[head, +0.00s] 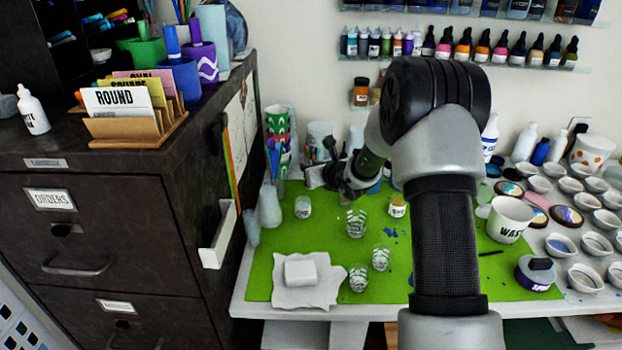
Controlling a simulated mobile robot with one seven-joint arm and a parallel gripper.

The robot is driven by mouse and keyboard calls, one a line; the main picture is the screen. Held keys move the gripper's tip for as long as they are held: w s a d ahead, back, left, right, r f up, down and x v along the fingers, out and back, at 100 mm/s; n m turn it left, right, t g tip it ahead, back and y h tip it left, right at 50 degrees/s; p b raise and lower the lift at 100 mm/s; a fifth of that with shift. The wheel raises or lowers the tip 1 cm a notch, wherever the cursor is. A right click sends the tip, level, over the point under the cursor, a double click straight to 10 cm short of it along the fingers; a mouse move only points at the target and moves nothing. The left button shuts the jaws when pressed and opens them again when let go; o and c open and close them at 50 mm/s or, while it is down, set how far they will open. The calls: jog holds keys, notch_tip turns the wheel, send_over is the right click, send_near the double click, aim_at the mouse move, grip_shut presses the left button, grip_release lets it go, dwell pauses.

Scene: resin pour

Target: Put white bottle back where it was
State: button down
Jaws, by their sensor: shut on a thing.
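My gripper (328,177) is shut at the back left of the green mat. What is between its fingers is too small and dark to make out, so I cannot tell whether it is a white bottle. A small white bottle with dark lettering (34,112) stands upright on the dark cabinet at the far left. Several white bottles stand at the back right of the table, among them one with a blue label (490,137) and a plain one (524,142).
Clear cups (356,223) stand on the green mat (455,275). A white block (300,270) lies on a cloth at front left. A white waste cup (510,219) and several small bowls fill the right side. The dark cabinet (110,200) borders the table's left.

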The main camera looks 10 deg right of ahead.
jog(key=shift+f, duration=1.7)
jog(key=shift+f+b, duration=0.2)
jog(key=shift+b, duration=0.1)
jog(key=c, duration=1.7)
grip_release()
jog(key=shift+r, duration=0.15)
